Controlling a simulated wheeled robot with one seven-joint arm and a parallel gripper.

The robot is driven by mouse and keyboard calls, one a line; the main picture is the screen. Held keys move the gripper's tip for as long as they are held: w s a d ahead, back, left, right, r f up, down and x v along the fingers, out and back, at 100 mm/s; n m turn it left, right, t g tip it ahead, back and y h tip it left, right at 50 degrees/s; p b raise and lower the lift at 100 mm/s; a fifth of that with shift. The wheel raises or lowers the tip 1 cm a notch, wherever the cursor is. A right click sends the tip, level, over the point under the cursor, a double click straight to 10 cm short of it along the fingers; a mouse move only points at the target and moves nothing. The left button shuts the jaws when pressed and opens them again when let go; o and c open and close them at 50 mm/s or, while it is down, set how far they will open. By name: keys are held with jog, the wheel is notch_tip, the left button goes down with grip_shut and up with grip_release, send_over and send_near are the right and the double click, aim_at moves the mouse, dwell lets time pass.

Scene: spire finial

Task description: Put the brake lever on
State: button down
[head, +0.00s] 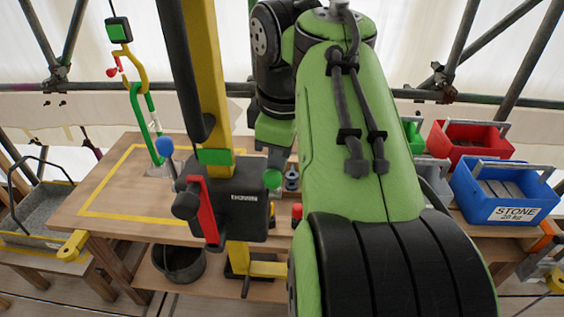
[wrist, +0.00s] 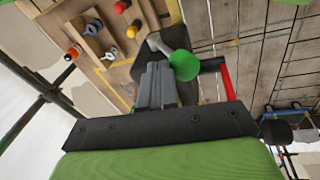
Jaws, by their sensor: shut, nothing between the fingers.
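A lever with a green ball knob (head: 272,178) sticks out of the right side of the black winch box (head: 240,212) on the yellow post. A red crank arm (head: 208,212) with a dark grip is on the box's left, and a blue ball knob (head: 165,146) stands behind it. No label shows which one is the brake lever. My gripper (wrist: 155,68) is shut and empty, its grey fingertips close beside the green knob (wrist: 184,65) and its pale shaft (wrist: 157,43). I cannot tell whether they touch. In the head view my arm hides most of the gripper.
A wooden table (head: 125,170) with a yellow outline lies behind the winch. A red bin (head: 465,140) and a blue STONE bin (head: 500,190) stand at right. A black bucket (head: 178,265) sits below.

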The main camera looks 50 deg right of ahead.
jog(key=shift+s+a+f+t+h+b, duration=0.35)
jog(key=shift+s+a+t+h+b, duration=0.15)
jog(key=shift+b, duration=1.2)
jog(key=shift+s+a+f+t+h+b, duration=0.35)
jog(key=shift+a+h+b, duration=0.25)
jog(key=shift+b, duration=1.1)
jog(key=shift+s+a+f+t+h+b, duration=0.35)
jog(key=shift+s+a+h+b, duration=0.2)
jog(key=shift+b, duration=1.15)
jog(key=shift+w, duration=0.1)
notch_tip(320, 180, up, 12)
jog(key=p, duration=0.9)
send_over(276, 185)
jog(key=s+a, duration=0.1)
jog(key=s, duration=0.2)
jog(key=shift+a, duration=0.1)
jog(key=shift+b, duration=0.3)
